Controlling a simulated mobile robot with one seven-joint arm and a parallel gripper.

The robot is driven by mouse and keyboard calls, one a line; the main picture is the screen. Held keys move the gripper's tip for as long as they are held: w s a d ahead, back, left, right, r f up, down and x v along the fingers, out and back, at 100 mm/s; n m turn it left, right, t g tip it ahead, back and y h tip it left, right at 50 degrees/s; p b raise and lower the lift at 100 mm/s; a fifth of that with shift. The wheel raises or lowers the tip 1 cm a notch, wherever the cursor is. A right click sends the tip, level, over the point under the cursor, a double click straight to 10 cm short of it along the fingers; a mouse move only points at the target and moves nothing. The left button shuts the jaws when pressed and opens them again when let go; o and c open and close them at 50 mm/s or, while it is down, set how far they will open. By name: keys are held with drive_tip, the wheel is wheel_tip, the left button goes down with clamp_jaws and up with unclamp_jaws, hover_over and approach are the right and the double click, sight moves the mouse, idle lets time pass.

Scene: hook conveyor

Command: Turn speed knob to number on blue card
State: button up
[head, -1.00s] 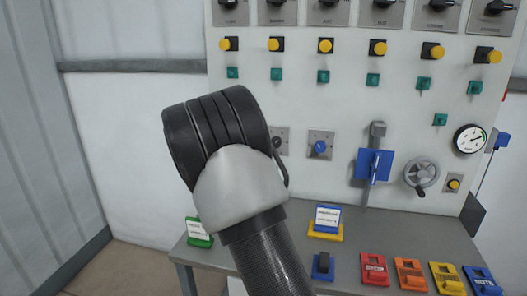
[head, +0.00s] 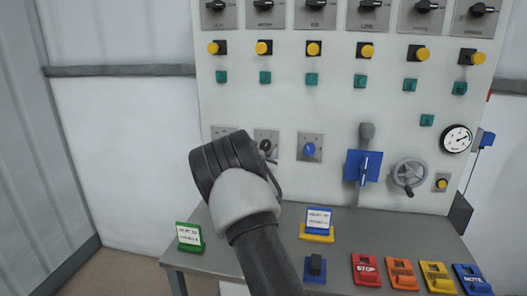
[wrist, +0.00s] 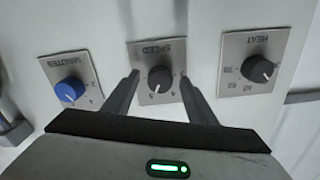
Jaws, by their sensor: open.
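The speed knob (wrist: 160,79) is black, on a grey plate marked SPEED, and stands in the middle of the wrist view, where the lettering is upside down. My gripper (wrist: 159,75) is open, with one finger on each side of the knob. I cannot tell whether the fingers touch it. In the head view the speed knob (head: 266,146) shows just past my wrist, which hides my fingers. The blue card (head: 319,218) stands on the bench in a blue holder with a yellow base; its small print is too blurred to read surely.
A blue knob (wrist: 70,91) and the black heat knob (wrist: 257,71) flank the speed knob. A green card holder (head: 190,237) stands at the bench's left. A blue lever plate (head: 363,166), handwheel (head: 409,174) and gauge (head: 456,139) are to the right. Coloured switches line the bench front.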

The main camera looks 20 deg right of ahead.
drive_tip(key=shift+w+d, duration=0.1)
drive_tip(key=c, duration=1.1)
drive_tip(key=shift+o, duration=0.2)
drive_tip(key=shift+n, duration=0.4)
drive_tip(key=n+b, duration=0.1)
drive_tip(key=n, duration=0.3)
drive_tip(key=shift+n, duration=0.3)
drive_tip(key=n, duration=0.6)
drive_tip(key=shift+d+n, duration=0.1)
drive_tip(key=shift+n, duration=0.2)
drive_tip(key=o, duration=1.1)
drive_tip(key=shift+c, duration=0.2)
